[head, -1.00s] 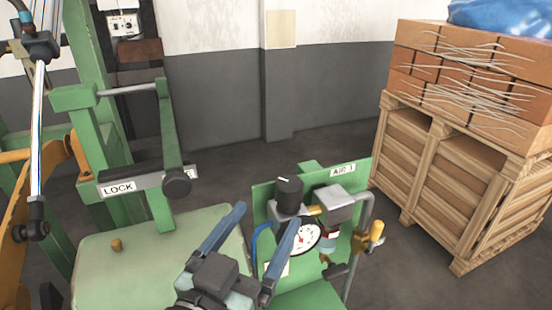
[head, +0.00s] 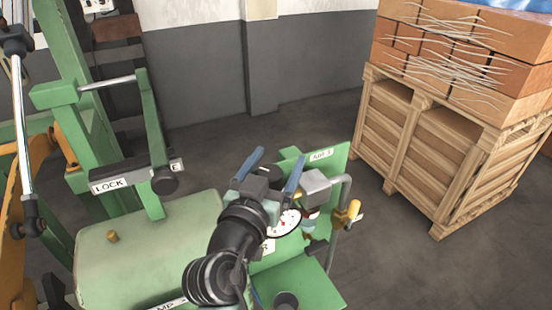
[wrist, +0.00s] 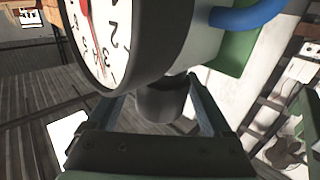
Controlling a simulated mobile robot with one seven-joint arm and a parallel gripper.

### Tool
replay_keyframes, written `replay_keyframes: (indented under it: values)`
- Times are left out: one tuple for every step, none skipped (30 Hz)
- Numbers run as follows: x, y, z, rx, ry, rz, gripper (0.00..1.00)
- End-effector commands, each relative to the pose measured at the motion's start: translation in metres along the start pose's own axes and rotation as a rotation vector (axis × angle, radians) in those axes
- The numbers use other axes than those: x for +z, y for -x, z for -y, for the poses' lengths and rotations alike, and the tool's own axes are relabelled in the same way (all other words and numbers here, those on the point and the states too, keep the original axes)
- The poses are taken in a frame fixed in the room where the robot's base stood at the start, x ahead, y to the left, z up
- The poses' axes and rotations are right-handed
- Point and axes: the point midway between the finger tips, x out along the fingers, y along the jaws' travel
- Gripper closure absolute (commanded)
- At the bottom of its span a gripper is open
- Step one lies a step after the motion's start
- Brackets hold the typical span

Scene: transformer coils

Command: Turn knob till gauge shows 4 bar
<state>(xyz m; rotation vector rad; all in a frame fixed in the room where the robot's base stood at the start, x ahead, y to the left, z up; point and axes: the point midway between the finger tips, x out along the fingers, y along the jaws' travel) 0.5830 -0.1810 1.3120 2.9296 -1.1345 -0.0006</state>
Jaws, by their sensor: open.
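The gauge (head: 285,222) has a white dial, black rim and red needle. In the wrist view the gauge (wrist: 95,40) is large but cut off at the top, so I cannot read its value. The black knob (wrist: 162,104) shows below the gauge in the wrist view, between the fingers of my open gripper (wrist: 157,88). I cannot tell whether either finger touches it. In the head view my gripper (head: 276,168) stands over the regulator with its two blue fingers spread, and hides the knob.
A green panel labelled AIR 1 (head: 322,155) stands behind the regulator. A pipe with a yellow-handled valve (head: 348,213) is at its right. A green tank (head: 150,250) and a LOCK lever (head: 130,178) are at left.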

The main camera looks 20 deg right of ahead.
Motion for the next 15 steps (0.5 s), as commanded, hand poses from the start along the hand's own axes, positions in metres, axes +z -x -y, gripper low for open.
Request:
replay_keyframes:
  values:
    - [0.0001,0.0,-0.0001,0.0,0.0,0.0,0.16]
    - [0.0001,0.0,0.0,0.0,0.0,0.0,0.16]
    - [0.0,0.0001,0.0,0.0,0.0,0.0,0.16]
    - [0.0,0.0001,0.0,0.0,0.0,0.0,0.18]
    - [0.0,0.0002,0.0001,0.0,0.0,0.0,0.23]
    - [-0.0001,0.0002,0.0001,0.0,0.0,0.0,0.3]
    - [0.0,0.0003,0.0001,0.0,0.0,0.0,0.36]
    - [-0.0001,0.0003,0.0001,0.0,0.0,0.0,0.41]
    - [-0.0001,0.0003,0.0002,0.0,0.0,0.0,0.48]
    - [-0.0001,0.0004,0.0002,0.0,0.0,0.0,0.54]
    - [-0.0001,0.0004,0.0002,0.0,0.0,0.0,0.59]
    - [-0.0001,0.0004,0.0002,0.0,0.0,0.0,0.66]
    - [-0.0001,0.0004,0.0002,0.0,0.0,0.0,0.72]
    - [-0.0001,0.0004,0.0002,0.0,0.0,0.0,0.77]
    - [-0.0001,0.0005,0.0002,0.0,0.0,0.0,0.84]
